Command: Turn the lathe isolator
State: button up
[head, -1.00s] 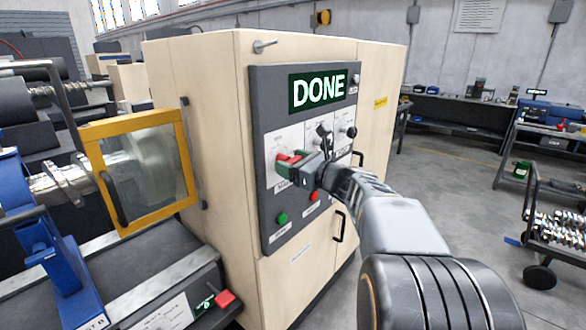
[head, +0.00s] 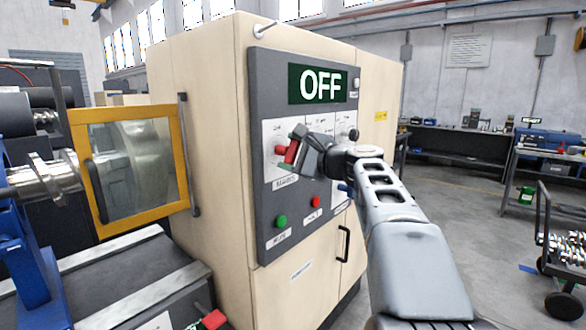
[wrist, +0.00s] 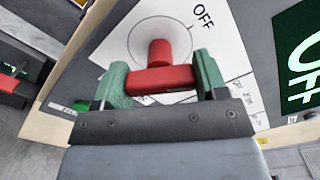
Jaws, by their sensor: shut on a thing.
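The lathe isolator is a red handle (head: 291,152) on a pale plate on the dark control panel (head: 262,215) of a cream cabinet. In the wrist view the red handle (wrist: 158,80) stands on a round pale dial with the word OFF beside it. My gripper (head: 298,146) is shut on the handle, with a green finger at each end of its crossbar in the wrist view (wrist: 162,80). The panel's display (head: 318,84) reads OFF. In the head view the gripper hides part of the handle and the controls behind it.
A green button (head: 281,221) and a red button (head: 315,202) sit low on the panel. A yellow-framed guard (head: 128,220) and lathe parts stand at left. A trolley (head: 562,240) stands at right, with open floor between.

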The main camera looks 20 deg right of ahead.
jog(key=n+b, duration=0.3)
jog(key=n, duration=0.1)
jog(key=shift+f, duration=0.2)
jog(key=shift+r+n+b, duration=0.15)
jog(key=shift+n+b, duration=0.65)
jog(key=shift+b, duration=0.05)
jog(key=shift+n, duration=0.3)
jog(key=o, duration=0.9)
jog(key=shift+o, duration=0.2)
jog(key=b+v, duration=0.1)
jog(key=v, duration=1.2)
jog(key=shift+s, duration=0.4)
jog(key=shift+d+r, duration=0.1)
